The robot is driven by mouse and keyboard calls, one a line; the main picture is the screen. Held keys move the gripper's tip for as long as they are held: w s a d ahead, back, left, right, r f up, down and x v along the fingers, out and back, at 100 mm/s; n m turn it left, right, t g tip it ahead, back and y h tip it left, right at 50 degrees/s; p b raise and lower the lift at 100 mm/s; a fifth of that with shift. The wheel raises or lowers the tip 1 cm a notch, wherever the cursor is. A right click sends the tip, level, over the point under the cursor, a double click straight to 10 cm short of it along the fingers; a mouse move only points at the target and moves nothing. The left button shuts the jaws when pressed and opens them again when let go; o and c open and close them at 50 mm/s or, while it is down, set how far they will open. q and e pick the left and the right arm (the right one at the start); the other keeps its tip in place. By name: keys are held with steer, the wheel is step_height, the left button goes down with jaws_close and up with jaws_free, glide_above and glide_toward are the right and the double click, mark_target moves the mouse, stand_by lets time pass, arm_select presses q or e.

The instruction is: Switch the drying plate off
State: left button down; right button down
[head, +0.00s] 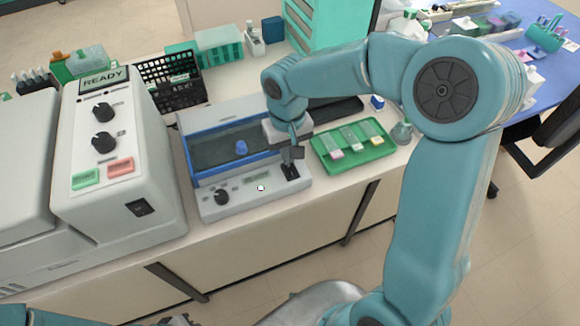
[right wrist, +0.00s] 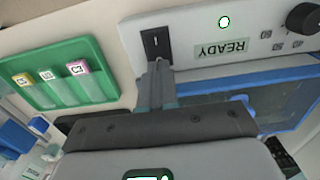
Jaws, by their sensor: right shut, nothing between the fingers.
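The drying plate (head: 213,199) is a grey unit with a blue-framed lid, left of the green slide tray. Its black rocker switch (head: 291,171) is at the right end of the front panel; it also shows in the right wrist view (right wrist: 154,42) with a white mark on it. The panel label (right wrist: 225,49) reads READY, and a small round lamp (right wrist: 224,22) looks white. My right gripper (head: 288,158) is shut and empty, fingertips (right wrist: 158,68) right at the switch's edge; I cannot tell whether they touch.
The green tray (head: 326,155) with several labelled slides lies close right of the drying plate. A larger machine (head: 150,205) with knobs and a READY display stands to the left. A black basket (head: 170,82) stands behind. The bench's front edge is near.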

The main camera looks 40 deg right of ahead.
steer(key=shift+f+b, duration=0.85)
steer(key=shift+f, duration=0.15)
stand_by(0.3)
steer(key=shift+r, duration=0.1)
steer(key=shift+r+p, duration=0.8)
step_height(320, 180, up, 6)
steer(key=p, duration=0.4)
steer(key=shift+f, duration=0.25)
steer(key=shift+f, duration=0.1)
steer(key=shift+s, duration=0.15)
